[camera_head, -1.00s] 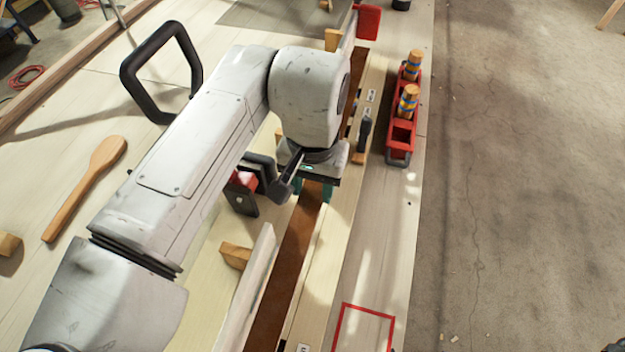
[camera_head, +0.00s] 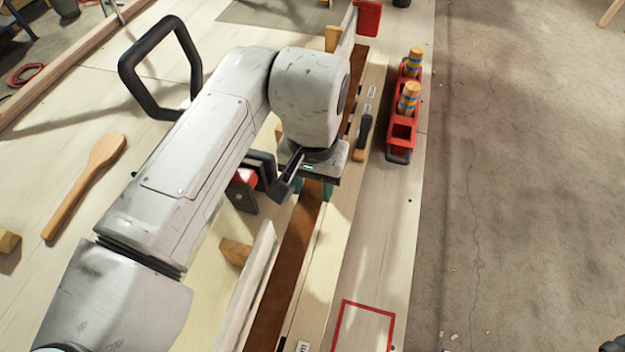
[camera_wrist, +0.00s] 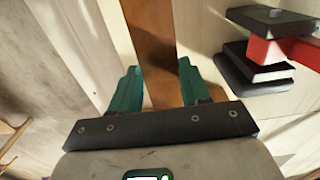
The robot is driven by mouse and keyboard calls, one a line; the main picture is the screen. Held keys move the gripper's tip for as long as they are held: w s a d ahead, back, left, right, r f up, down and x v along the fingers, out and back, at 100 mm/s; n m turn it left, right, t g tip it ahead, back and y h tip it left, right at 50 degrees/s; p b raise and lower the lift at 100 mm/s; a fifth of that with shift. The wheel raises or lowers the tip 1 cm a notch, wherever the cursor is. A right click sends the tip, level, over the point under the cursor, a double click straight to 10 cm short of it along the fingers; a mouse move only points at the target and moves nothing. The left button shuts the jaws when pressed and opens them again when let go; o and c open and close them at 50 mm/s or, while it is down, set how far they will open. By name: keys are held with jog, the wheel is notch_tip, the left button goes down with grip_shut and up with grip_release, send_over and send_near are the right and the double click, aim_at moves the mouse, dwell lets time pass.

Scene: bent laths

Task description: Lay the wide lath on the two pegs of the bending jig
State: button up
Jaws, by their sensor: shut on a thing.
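A long brown lath (camera_head: 296,250), which I take to be the wide lath, runs lengthwise under my gripper. My gripper (camera_head: 313,190) has teal fingers, one on each side of the brown lath, and is shut on it. In the wrist view my gripper (camera_wrist: 155,88) points along the brown lath (camera_wrist: 152,45), which passes between the fingers. My arm hides part of the lath in the head view. Whether the lath is raised or rests on something I cannot tell. I cannot make out the two jig pegs.
A pale upright board (camera_head: 250,285) and a wooden block (camera_head: 235,252) stand left of the lath. A red and black clamp (camera_head: 243,186) is beside my gripper. Right are a pale labelled strip (camera_head: 322,270), a black-handled tool (camera_head: 364,135), a red tray (camera_head: 402,133) and a red outline (camera_head: 365,305).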

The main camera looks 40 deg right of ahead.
jog(key=shift+f, duration=0.1)
jog(key=o, duration=1.4)
jog(key=shift+r+p, duration=2.85)
jog(key=shift+r, duration=0.2)
jog(key=shift+r+p, duration=1.3)
jog(key=shift+r, duration=2.2)
